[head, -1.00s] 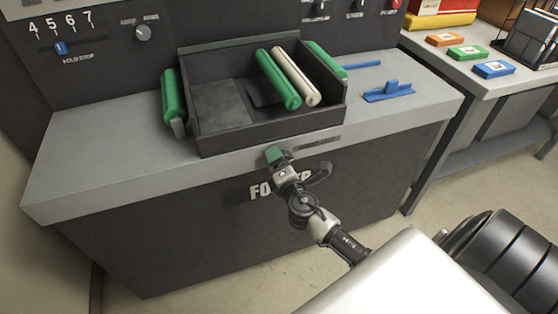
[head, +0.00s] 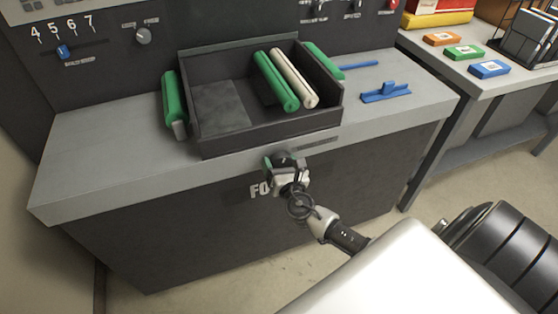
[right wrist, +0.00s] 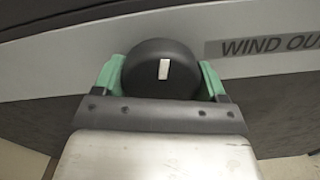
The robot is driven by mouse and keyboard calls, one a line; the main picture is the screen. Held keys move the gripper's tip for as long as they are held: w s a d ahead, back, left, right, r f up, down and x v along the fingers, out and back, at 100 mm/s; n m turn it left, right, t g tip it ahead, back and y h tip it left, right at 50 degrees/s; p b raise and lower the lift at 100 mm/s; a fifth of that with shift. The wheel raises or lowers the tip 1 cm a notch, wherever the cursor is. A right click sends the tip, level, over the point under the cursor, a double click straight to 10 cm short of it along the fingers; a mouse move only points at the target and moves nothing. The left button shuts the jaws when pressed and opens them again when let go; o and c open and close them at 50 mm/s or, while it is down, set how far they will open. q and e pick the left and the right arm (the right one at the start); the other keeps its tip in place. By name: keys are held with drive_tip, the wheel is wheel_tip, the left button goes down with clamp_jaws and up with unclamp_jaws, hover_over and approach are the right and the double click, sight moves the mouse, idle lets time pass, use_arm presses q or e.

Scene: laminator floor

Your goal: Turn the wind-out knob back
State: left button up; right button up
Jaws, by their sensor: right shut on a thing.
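The wind-out knob (right wrist: 163,69) is round and black with a short pale mark, which stands nearly upright in the right wrist view. It sits on the grey front edge of the machine, left of a label (right wrist: 262,46) reading "WIND OU", cut off by the frame. My right gripper (right wrist: 161,78) is shut on the knob, one green finger on each side. In the head view my right gripper (head: 284,161) is at the counter's front edge and mostly hides the knob. My left gripper is not in view.
A dark tray (head: 265,138) with green and white rolls stands on the grey counter (head: 95,150) above the knob. A blue part (head: 386,93) lies right of it. A side table (head: 512,82) with small coloured boxes stands at the right.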

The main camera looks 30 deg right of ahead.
drive_tip(key=shift+f+n+p, duration=0.1)
drive_tip(key=shift+n+p, duration=0.35)
drive_tip(key=shift+n, duration=0.85)
drive_tip(key=shift+s+n, duration=0.1)
drive_tip(key=shift+n, duration=0.2)
drive_tip(key=o, duration=0.9)
drive_tip(key=shift+d, duration=0.1)
drive_tip(key=b+v, duration=0.1)
drive_tip(key=v, duration=0.9)
drive_tip(key=shift+s, duration=0.4)
